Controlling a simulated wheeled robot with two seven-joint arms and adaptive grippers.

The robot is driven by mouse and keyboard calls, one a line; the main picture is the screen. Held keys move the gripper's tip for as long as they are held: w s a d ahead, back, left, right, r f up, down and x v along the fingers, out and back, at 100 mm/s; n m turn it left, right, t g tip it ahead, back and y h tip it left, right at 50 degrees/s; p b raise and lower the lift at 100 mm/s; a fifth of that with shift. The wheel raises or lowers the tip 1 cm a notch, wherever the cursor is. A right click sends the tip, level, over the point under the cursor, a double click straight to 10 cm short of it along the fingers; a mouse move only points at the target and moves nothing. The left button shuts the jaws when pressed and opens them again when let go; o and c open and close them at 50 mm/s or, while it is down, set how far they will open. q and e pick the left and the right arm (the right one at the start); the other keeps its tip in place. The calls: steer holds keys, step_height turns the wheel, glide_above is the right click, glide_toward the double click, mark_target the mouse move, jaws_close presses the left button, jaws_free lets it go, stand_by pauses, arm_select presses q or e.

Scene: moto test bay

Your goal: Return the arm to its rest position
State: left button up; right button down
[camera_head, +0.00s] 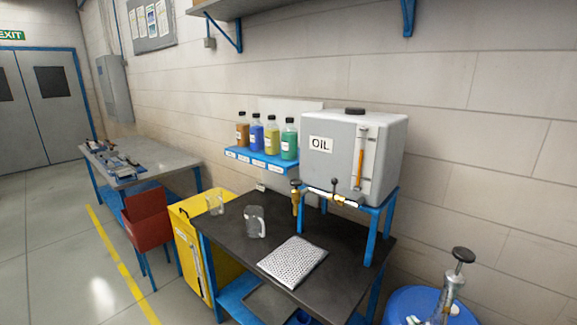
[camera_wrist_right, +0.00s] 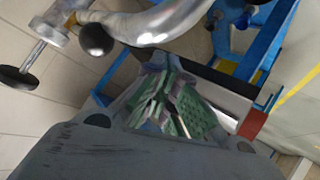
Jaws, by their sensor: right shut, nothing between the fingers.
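In the wrist view my right gripper (camera_wrist_right: 168,108) is shut with nothing held between its green-padded fingers. It is close to a silver curved pipe (camera_wrist_right: 165,22) and a black ball knob (camera_wrist_right: 96,39), apart from both as far as I can tell. Neither of my grippers shows in the head view.
Several coloured bottles (camera_head: 257,138) sit on a blue wall shelf. A blue drum (camera_head: 400,303) with a pump stands at the lower right. The floor at left (camera_head: 50,270) is clear.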

steer(key=s+a+f+m+g+y, duration=0.1)
steer(key=s+a+f+g, duration=0.25)
steer(key=s+a, duration=0.4)
steer(key=s+a+f+g+y, duration=0.15)
steer(key=s+a+g, duration=0.35)
steer(key=s, duration=0.5)
step_height(320, 180, down, 39)
steer(key=s+d+g+h+b, duration=0.1)
steer(key=s+d+b, duration=0.1)
steer(key=d+b, duration=0.15)
steer(key=s+d+f+b, duration=0.2)
steer(key=s+d+f, duration=0.1)
steer(key=s+f, duration=0.7)
steer(key=s+d+f+g+b, duration=0.1)
steer(key=s+d+f, duration=0.3)
steer(key=s+f, duration=0.6)
step_height(320, 180, down, 3)
steer(key=shift+r+h+b, duration=0.1)
steer(key=shift+h+b, duration=0.25)
steer(key=shift+b, duration=0.5)
steer(key=shift+s, duration=0.2)
